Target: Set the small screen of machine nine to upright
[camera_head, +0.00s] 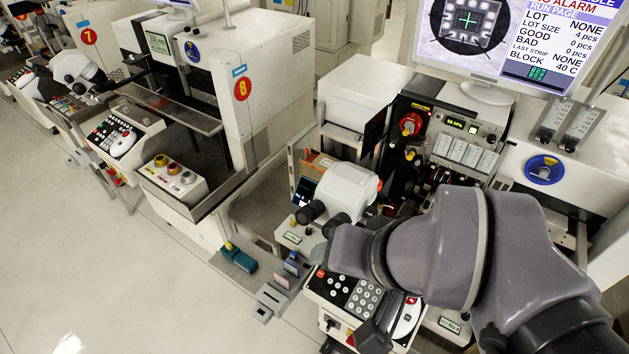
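The nearest machine (362,88) stands in front of me. Its number is not readable here; the machines behind it to the left carry 8 and 7. A small dark screen (304,191) with green marks sits on this machine, just left of the white microscope head, which hides part of it. I cannot judge its tilt surely. My arm reaches in from the lower right across the machine's front. A dark part at its end, seemingly my gripper (374,334), hangs over the keypad area, below and right of the small screen and apart from it. Its fingers are not clear.
The microscope (340,190) with black eyepieces stands between the small screen and my arm. A large monitor (510,38) is at the top right. A keypad panel (362,298) lies below my wrist. Machine eight (262,75) stands behind left. The floor (110,270) at left is clear.

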